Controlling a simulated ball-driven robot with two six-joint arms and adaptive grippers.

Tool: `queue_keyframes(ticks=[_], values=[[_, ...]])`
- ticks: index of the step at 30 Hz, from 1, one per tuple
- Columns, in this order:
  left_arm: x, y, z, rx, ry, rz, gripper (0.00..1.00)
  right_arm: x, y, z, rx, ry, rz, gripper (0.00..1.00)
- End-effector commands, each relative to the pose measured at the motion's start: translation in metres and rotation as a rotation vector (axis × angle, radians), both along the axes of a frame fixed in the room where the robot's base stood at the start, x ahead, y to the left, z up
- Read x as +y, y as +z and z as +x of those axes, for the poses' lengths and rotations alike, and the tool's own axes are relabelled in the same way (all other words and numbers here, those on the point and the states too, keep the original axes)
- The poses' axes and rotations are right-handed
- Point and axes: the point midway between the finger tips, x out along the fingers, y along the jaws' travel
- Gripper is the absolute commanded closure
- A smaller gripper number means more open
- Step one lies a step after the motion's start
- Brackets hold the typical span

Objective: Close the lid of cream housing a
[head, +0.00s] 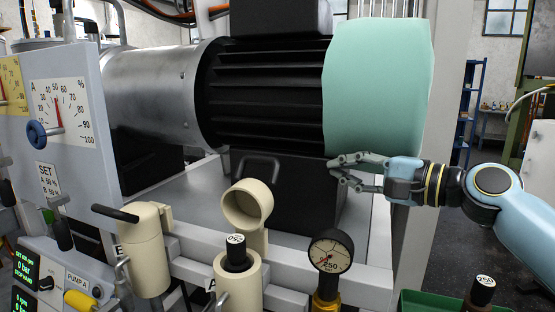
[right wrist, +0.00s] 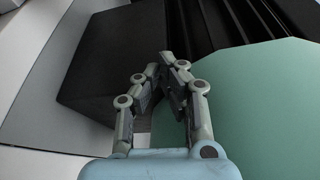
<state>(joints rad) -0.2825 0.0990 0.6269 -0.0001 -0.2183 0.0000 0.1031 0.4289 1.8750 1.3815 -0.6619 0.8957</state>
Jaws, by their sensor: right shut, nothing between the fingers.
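Cream housing a (head: 238,287) stands at the lower middle of the head view, beside an "A" label. A black cylinder (head: 236,255) with a white-labelled top sticks up in its mouth. Its round cream lid (head: 263,205) is swung up and back, open, with its hollow side showing. My right gripper (head: 334,173) is shut and empty, to the right of the lid and higher, apart from it. In the right wrist view its fingertips (right wrist: 169,62) meet in front of a black box and a green surface. My left gripper is not in view.
A second cream housing (head: 147,265) with a black handle on top stands to the left. A pressure gauge (head: 330,252) rises right of housing a. A black motor with a green cover (head: 378,85) fills the back. A green crate (head: 430,302) with a labelled black cylinder is lower right.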

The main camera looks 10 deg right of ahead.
Motion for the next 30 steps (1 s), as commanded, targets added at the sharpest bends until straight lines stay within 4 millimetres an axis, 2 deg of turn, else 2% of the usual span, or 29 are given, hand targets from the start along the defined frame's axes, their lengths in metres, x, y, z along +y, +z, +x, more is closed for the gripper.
queue_keyframes(ticks=[5,9,14,18,24,30], values=[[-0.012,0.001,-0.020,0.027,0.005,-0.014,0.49,0.009,0.001,0.011,-0.002,-0.002,0.011,1.00],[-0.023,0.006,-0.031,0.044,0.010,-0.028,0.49,0.024,0.001,0.031,-0.002,-0.002,0.011,1.00],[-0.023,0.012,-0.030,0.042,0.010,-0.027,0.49,0.046,-0.001,0.059,0.000,0.001,0.010,1.00],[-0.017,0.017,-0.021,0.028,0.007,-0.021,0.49,0.063,-0.003,0.081,0.000,0.001,0.009,1.00],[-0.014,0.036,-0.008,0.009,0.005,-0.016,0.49,0.078,0.002,0.056,0.001,0.000,0.005,1.00],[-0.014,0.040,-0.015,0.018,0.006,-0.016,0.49,0.083,0.001,0.047,0.000,0.000,0.002,1.00]])
